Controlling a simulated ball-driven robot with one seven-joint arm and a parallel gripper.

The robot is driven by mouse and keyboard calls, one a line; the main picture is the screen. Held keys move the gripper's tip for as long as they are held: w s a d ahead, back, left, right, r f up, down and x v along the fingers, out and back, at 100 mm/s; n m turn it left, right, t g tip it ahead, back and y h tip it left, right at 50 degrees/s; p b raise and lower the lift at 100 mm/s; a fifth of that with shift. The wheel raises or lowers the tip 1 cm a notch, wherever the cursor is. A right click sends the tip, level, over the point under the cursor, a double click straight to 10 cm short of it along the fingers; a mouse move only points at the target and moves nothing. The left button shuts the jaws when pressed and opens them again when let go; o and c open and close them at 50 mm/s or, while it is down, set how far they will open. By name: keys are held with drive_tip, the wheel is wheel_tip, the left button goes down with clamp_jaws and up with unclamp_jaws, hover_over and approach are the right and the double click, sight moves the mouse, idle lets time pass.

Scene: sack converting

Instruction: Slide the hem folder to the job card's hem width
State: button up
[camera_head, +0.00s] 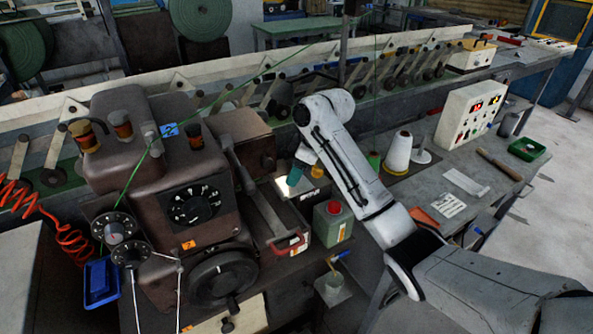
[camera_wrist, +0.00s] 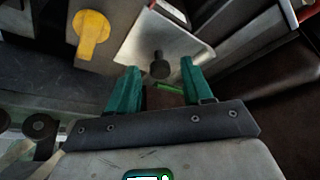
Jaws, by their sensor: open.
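My gripper (camera_wrist: 153,88) is open, with two teal fingers apart and nothing held between them. In the head view my gripper (camera_head: 300,173) is low beside the brown sewing machine (camera_head: 125,150). A pale metal plate (camera_wrist: 185,42) with a dark knob (camera_wrist: 159,66) lies just beyond the fingertips in the wrist view; it looks like the hem folder, but I cannot be sure. The knob appears between the finger lines, and I see no contact. A white printed card (camera_head: 448,205) lies on the bench at right; its text is too small to read.
A yellow part (camera_wrist: 91,32) stands left of the plate. A green can with a red cap (camera_head: 333,220) and a red-handled lever (camera_head: 290,244) are close to my gripper. A control box (camera_head: 472,115) and white thread cone (camera_head: 398,152) stand on the bench.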

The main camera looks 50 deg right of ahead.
drive_tip(key=p+v, duration=0.1)
drive_tip(key=v, duration=0.9)
drive_tip(key=shift+s+r, duration=0.2)
drive_tip(key=shift+r, duration=0.15)
idle(0.3)
